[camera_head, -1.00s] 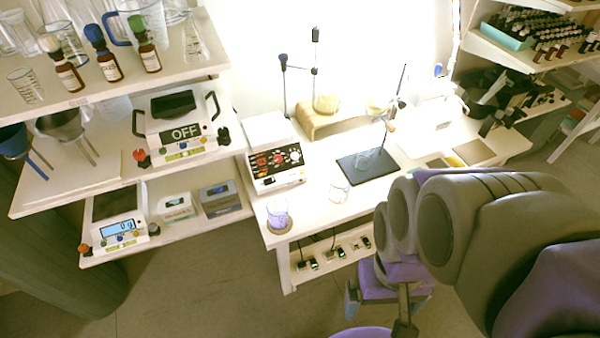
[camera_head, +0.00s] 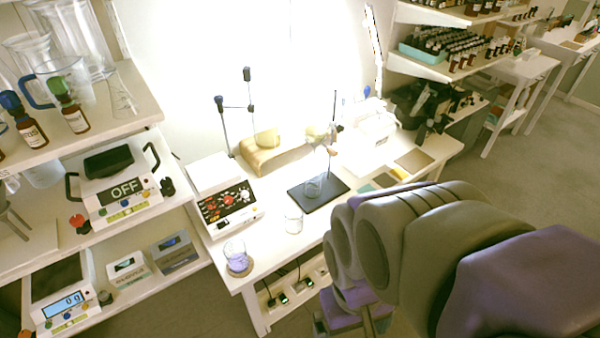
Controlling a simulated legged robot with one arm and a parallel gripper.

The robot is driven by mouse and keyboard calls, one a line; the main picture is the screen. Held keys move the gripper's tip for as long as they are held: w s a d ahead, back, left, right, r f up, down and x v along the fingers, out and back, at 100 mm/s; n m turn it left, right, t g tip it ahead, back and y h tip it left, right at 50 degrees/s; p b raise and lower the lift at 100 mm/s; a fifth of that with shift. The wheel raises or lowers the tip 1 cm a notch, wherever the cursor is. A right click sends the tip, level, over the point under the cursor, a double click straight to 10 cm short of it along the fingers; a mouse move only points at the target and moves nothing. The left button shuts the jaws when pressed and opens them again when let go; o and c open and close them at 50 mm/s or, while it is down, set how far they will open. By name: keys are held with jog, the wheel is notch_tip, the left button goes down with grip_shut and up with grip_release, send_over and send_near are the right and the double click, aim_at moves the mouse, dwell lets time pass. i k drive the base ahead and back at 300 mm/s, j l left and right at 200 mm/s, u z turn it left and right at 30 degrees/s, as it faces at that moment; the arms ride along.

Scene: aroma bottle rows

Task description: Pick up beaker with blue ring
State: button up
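A small clear beaker with a bluish-purple tint (camera_head: 236,258) stands upright on a round cork coaster at the front left corner of the white bench. I cannot make out for certain which carries a blue ring. My arm comes in from the lower right. The end of my arm, with what looks like my gripper (camera_head: 345,319), shows only partly at the bottom edge, in front of the bench and apart from the beakers. Its fingers are unclear.
A hotplate-like device (camera_head: 228,208) sits behind the tinted beaker. The stand plate (camera_head: 332,190) and a wooden block (camera_head: 270,155) are further back. Shelves with scales (camera_head: 62,305) and bottles (camera_head: 74,118) flank the left. Grey floor (camera_head: 520,180) is open at right.

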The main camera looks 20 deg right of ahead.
aim_at(235, 252)
jog(key=i+l, duration=0.1)
jog(key=l, duration=0.3)
jog(key=i+l, duration=0.15)
jog(key=l, duration=0.25)
jog(key=i+l, duration=0.1)
jog(key=l, duration=0.25)
jog(key=l+u, duration=0.25)
jog(key=u, duration=0.15)
jog(key=i+l+u, duration=0.1)
jog(key=l+u, duration=0.2)
jog(key=u, duration=0.15)
jog(key=l+u, duration=0.25)
jog(key=u, duration=0.75)
